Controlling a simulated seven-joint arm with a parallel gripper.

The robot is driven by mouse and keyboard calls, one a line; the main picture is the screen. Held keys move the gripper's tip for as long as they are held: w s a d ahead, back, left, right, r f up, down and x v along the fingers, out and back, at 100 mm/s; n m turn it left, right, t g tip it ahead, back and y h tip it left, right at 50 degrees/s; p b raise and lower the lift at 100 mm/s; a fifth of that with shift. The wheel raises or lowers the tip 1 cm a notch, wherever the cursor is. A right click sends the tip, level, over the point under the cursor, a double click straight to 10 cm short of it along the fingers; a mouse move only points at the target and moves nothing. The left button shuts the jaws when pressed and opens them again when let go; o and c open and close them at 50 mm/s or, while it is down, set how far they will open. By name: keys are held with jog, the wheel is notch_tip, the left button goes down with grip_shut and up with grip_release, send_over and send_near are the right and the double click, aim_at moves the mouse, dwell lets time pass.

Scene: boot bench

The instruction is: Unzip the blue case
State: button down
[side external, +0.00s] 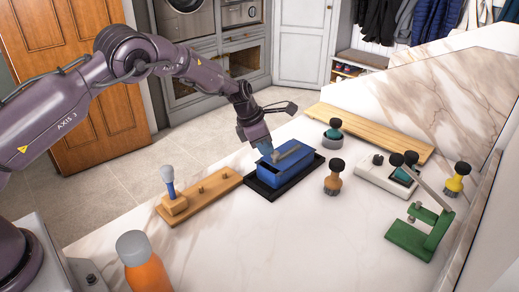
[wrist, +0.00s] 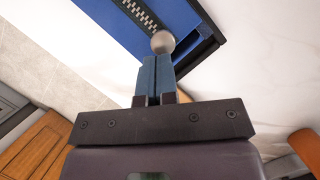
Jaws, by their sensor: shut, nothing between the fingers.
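The blue case (side external: 283,173) sits in a black tray (side external: 262,190) near the middle of the bench, with a grey strip along its top. In the wrist view the blue case (wrist: 112,22) shows at the top, with a toothed zip (wrist: 143,15) running towards a round grey knob (wrist: 163,41). My gripper (side external: 263,148) is over the left end of the case. In the wrist view my gripper (wrist: 158,62) has its blue fingers together, with the knob just at or beyond their tips. Whether they touch it I cannot tell.
A wooden peg board (side external: 212,190) with a blue-handled tool (side external: 170,188) lies left of the case. An orange bottle (side external: 145,268) stands in front. Brushes (side external: 333,178), a white box (side external: 385,176) and a green stand (side external: 415,235) are to the right. The front middle of the bench is clear.

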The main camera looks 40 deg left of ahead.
aim_at(283, 154)
jog(key=shift+w, duration=2.25)
jog(key=shift+s, duration=0.1)
